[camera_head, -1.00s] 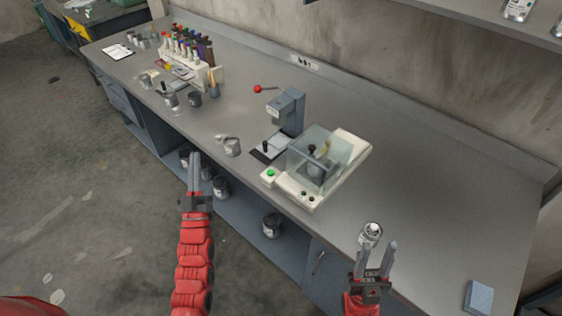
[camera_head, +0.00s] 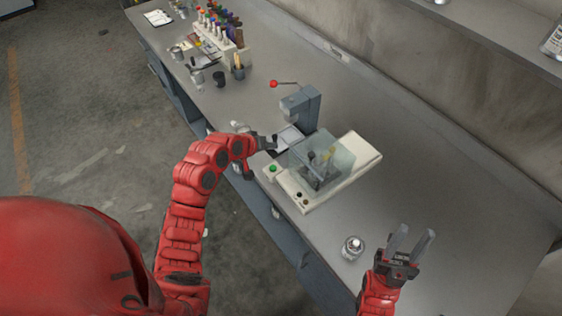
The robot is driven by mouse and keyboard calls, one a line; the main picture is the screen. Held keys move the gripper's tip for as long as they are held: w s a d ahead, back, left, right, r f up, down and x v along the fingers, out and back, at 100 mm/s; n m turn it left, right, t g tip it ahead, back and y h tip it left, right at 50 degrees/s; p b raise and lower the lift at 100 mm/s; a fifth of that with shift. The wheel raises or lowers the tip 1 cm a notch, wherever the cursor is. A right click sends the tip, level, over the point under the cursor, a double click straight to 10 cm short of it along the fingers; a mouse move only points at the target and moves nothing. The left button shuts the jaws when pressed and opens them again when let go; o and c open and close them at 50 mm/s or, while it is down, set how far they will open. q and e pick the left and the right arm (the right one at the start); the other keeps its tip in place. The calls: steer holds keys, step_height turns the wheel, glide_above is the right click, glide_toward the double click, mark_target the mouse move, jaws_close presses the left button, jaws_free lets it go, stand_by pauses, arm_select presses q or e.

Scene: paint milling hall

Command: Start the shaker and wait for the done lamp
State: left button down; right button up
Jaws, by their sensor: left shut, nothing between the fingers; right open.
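The shaker (camera_head: 350,170) is a cream machine on the bench with a clear cover (camera_head: 333,156) over its chamber. Dark and yellowish shapes show through the cover. A green button (camera_head: 273,169) sits on its front left corner. Two small dark round spots (camera_head: 302,199) are on its front edge; I cannot tell whether either is a lit lamp. My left gripper (camera_head: 271,142) is shut and empty, just beyond and left of the green button, apart from it as far as I can see. My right gripper (camera_head: 413,240) is open and empty over the bench, right of the shaker.
A grey press (camera_head: 304,108) with a red-knobbed lever stands behind the shaker. A small can (camera_head: 352,247) stands left of my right gripper. A rack of coloured bottles (camera_head: 221,32) and cups stand farther back. The bench's right part is clear.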

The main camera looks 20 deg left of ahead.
mark_target(271, 171)
arm_select(q)
steer(key=shift+s, duration=0.15)
steer(key=shift+f+b, duration=2.85)
steer(key=shift+f, duration=1.55)
steer(key=shift+f, duration=0.35)
